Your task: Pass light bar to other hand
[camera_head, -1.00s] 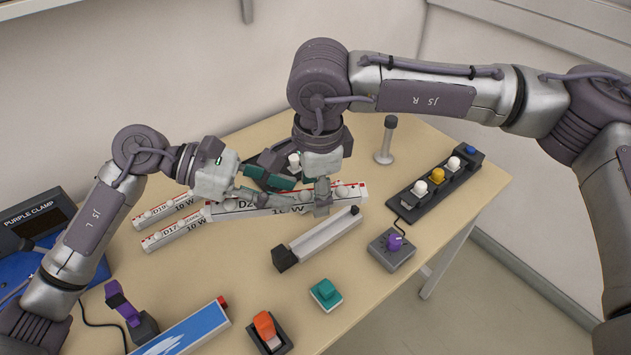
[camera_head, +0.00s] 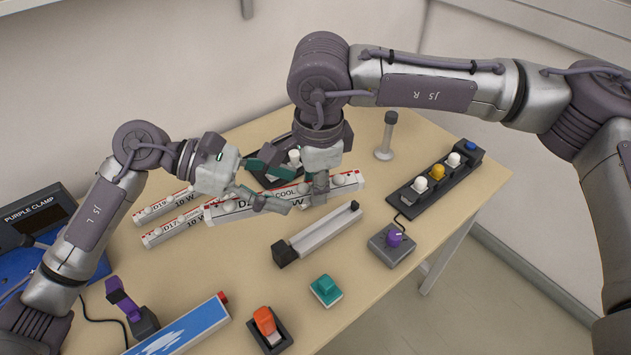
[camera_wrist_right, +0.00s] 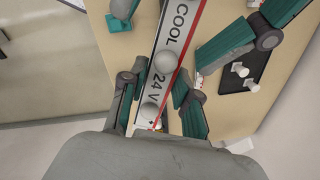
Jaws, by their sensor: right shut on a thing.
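The light bar (camera_head: 342,181) is a long white bar with round pale knobs, red trim and "COOL" lettering. My right gripper (camera_head: 318,190) is shut on it right of its middle and holds it above the table. In the right wrist view the bar (camera_wrist_right: 178,35) runs between the right gripper's two fingers (camera_wrist_right: 160,88). My left gripper (camera_head: 268,190) is at the bar's left part. Its fingers are apart, one on the far side and one across the near side; I cannot tell whether they touch the bar.
Two similar bars, D19 (camera_head: 160,207) and D17 (camera_head: 165,236), lie at left. A long grey fixture (camera_head: 320,235) lies in front. A knob box (camera_head: 391,243), a button strip (camera_head: 437,180), a teal button (camera_head: 325,290) and an orange switch (camera_head: 267,327) stand around. A grey post (camera_head: 386,135) stands behind.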

